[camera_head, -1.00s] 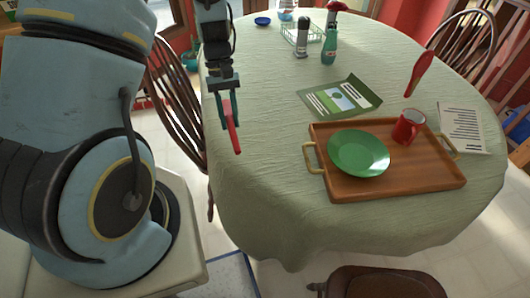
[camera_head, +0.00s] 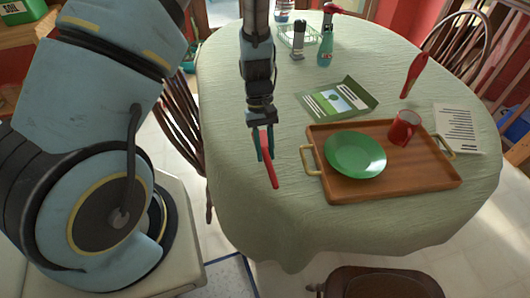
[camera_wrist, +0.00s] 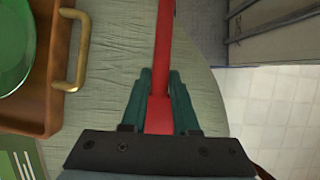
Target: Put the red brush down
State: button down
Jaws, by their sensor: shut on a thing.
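The red brush (camera_head: 270,172) is held in my gripper (camera_head: 265,143), which is shut on it. In the head view it hangs over the left part of the round table, left of the tray. In the wrist view the red brush (camera_wrist: 163,60) runs up between the teal fingers of my gripper (camera_wrist: 160,90) and out of the top of the picture. The tablecloth (camera_head: 235,150) lies beneath it. I cannot tell how high the brush is above the cloth. The brush's far end is out of the wrist view.
A wooden tray (camera_head: 415,182) with a green plate (camera_head: 355,155) and a red mug (camera_head: 403,128) is to the right. A booklet (camera_head: 340,98), a paper (camera_head: 459,127) and another red item (camera_head: 414,74) lie farther off. Bottles (camera_head: 325,45) stand at the back. The left cloth is bare.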

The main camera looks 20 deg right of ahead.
jog(key=shift+f, duration=0.95)
jog(key=shift+f, duration=0.1)
jog(key=shift+f, duration=0.15)
jog(key=c, duration=0.7)
grip_release()
